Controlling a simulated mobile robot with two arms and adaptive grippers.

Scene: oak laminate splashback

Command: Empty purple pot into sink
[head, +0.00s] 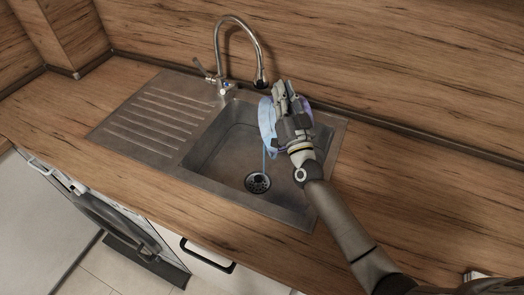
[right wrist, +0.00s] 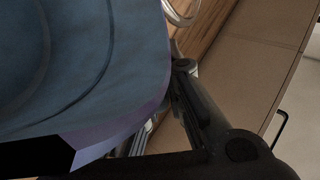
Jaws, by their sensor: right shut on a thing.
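My right gripper (head: 289,112) is shut on the purple pot (head: 266,120) above the right side of the sink. In the head view the pot is tilted on its side and mostly hidden behind the gripper; its visible part looks bluish-purple. A thin pale-blue stream runs from it down toward the drain (head: 257,182). The pot also fills much of the right wrist view (right wrist: 75,65), close up, with the dark gripper finger (right wrist: 195,105) beside it. The steel sink (head: 215,160) has a bare basin floor around the drain. My left gripper is not in view.
A tall curved tap (head: 240,30) stands behind the sink, close to the left of the pot. A ribbed drainboard (head: 150,125) lies left of the basin. The wooden counter (head: 430,190) is clear to the right. An oven front (head: 110,225) is below at left.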

